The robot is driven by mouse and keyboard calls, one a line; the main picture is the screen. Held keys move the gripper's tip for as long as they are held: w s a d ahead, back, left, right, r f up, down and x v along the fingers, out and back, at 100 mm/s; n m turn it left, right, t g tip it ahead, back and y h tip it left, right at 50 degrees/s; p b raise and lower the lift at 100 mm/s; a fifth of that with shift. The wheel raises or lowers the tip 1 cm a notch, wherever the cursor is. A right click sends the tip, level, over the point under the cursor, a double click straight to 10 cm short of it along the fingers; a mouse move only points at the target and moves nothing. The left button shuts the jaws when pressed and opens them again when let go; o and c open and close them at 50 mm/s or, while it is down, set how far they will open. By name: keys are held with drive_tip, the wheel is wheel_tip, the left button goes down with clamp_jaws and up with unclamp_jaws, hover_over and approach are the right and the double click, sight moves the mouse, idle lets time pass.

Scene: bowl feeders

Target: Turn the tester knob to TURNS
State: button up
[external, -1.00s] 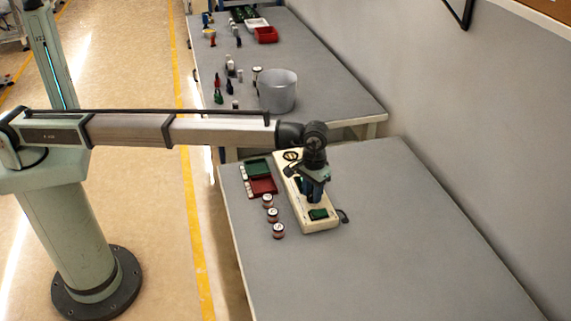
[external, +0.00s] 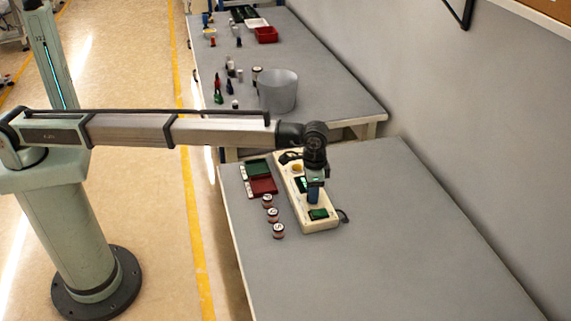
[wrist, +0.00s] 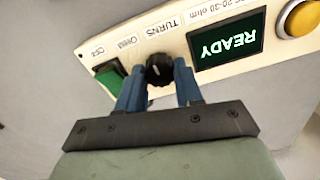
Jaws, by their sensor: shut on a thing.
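The tester (external: 325,224) is a long cream box on the near table. In the wrist view its face (wrist: 92,60) carries a black knob (wrist: 159,68) with labels OFF, Ohms and TURNS, upside down, beyond it. A pale mark shows on the knob; which label it points at is hard to tell. A lit display (wrist: 226,46) reads READY. My gripper (wrist: 160,85) has its blue fingers on both sides of the knob, shut on it. In the external view my gripper (external: 314,196) reaches down onto the tester and hides the knob.
A green part (wrist: 110,77) and a yellow button (wrist: 301,17) flank the knob and display. Green (external: 257,167) and red (external: 263,186) trays and several small coils (external: 272,215) stand left of the tester. The table to the right is clear.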

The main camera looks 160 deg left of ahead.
drive_tip(key=m, duration=0.5)
drive_tip(key=shift+m, duration=0.3)
drive_tip(key=m, duration=0.4)
drive_tip(key=shift+m, duration=0.3)
drive_tip(key=o, duration=1)
drive_tip(key=shift+o, duration=0.2)
drive_tip(key=shift+r, duration=0.1)
wheel_tip(320, 180, up, 14)
drive_tip(key=shift+f, duration=0.2)
idle(0.3)
